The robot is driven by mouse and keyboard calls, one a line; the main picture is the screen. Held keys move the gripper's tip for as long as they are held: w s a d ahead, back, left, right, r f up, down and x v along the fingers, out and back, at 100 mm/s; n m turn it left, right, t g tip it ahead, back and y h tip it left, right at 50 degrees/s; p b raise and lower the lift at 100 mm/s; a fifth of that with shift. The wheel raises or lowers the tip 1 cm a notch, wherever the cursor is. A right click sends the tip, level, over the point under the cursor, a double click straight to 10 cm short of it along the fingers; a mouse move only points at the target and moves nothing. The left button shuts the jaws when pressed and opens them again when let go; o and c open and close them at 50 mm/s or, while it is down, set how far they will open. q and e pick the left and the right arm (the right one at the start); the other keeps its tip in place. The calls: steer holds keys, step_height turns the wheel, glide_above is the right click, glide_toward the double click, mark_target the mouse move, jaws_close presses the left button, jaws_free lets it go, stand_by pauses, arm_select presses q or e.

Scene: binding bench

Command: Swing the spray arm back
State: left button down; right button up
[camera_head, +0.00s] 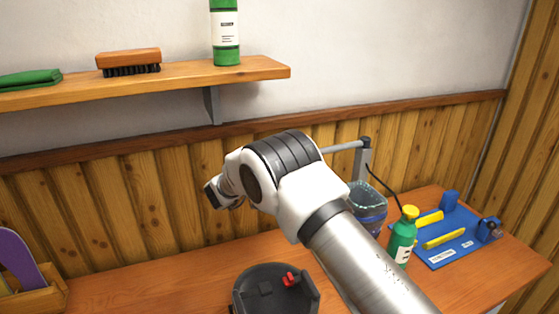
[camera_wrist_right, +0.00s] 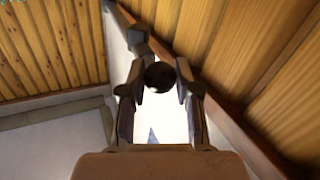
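The spray arm (camera_head: 342,148) is a thin grey bar. It runs left from a grey upright post (camera_head: 363,160) at the back of the bench, and its left part is hidden behind my right arm in the head view. In the right wrist view, my right gripper (camera_wrist_right: 160,80) has its two fingers drawn in on either side of a dark round knob (camera_wrist_right: 159,76). They appear to touch it, with a grey bar leading up and left behind it. The head view hides the right fingers. My left gripper is not in view.
A clear bin (camera_head: 368,205), a green bottle (camera_head: 403,237) with a yellow cap and a blue tool board (camera_head: 449,240) stand at right. A dark round fixture (camera_head: 268,296) sits at front. A shelf (camera_head: 180,78) holds a brush (camera_head: 128,60) and green bottle (camera_head: 226,30).

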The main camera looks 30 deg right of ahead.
steer(key=o, duration=0.4)
steer(key=shift+d, duration=0.15)
steer(key=shift+s+d, duration=0.1)
steer(key=shift+d, duration=0.05)
steer(key=v, duration=1.2)
